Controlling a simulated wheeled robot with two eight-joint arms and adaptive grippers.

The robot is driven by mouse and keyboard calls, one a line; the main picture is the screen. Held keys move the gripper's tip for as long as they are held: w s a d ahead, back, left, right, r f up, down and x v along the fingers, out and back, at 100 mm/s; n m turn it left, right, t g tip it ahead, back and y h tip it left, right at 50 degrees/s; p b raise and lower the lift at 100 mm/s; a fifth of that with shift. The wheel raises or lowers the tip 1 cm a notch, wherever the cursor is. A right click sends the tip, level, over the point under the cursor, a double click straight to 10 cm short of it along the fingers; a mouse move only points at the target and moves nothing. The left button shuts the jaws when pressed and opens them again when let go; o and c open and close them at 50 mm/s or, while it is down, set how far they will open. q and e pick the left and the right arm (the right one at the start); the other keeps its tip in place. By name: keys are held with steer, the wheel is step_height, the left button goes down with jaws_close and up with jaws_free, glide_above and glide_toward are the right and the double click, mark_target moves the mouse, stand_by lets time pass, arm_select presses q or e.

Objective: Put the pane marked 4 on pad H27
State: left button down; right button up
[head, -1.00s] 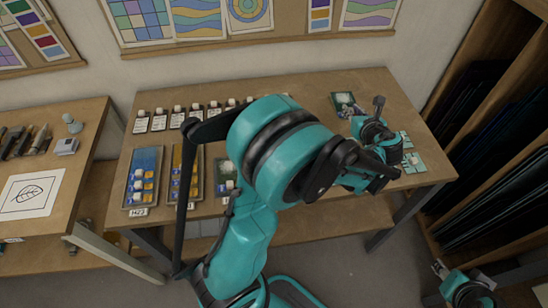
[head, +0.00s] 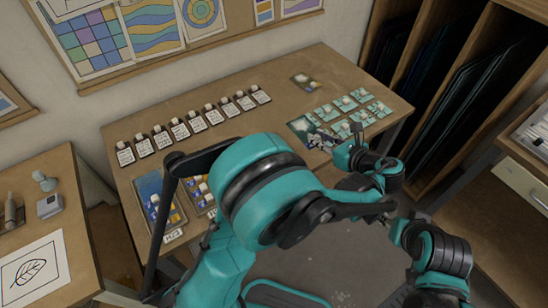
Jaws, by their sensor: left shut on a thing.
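My left gripper (head: 320,140) is over the right part of the table, partly hidden behind my own arm. It is shut on a dark green pane (head: 299,124) with a pale patch; the pane's mark is too small to read. Several teal panes (head: 345,103) with white knobs lie in rows just to the right and behind it. Pad H27 cannot be picked out, as the labels there are not legible. My right arm shows at the lower right, but its gripper's fingers cannot be made out.
A row of small white-labelled cards (head: 198,121) with white knobs runs along the table's back. A small brown tray (head: 305,83) lies at the back right. Blue and yellow trays (head: 174,238) sit at the left front. Shelves (head: 462,90) of dark sheets stand at the right.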

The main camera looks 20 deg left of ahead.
arm_select(q)
steer(key=s+a+f+b, duration=0.1)
steer(key=a+f, duration=0.1)
steer(key=a, duration=0.1)
steer(key=s+a+f+b, duration=0.1)
steer(key=a+f, duration=0.1)
steer(key=a, duration=0.1)
steer(key=a+f, duration=0.2)
steer(key=a, duration=0.1)
steer(key=shift+s+b, duration=0.4)
step_height(320, 180, down, 4)
steer(key=shift+a+f+b, duration=0.1)
steer(key=shift+b, duration=0.9)
steer(key=c, duration=1.8)
jaws_free()
steer(key=shift+c, duration=0.2)
steer(key=o, duration=0.4)
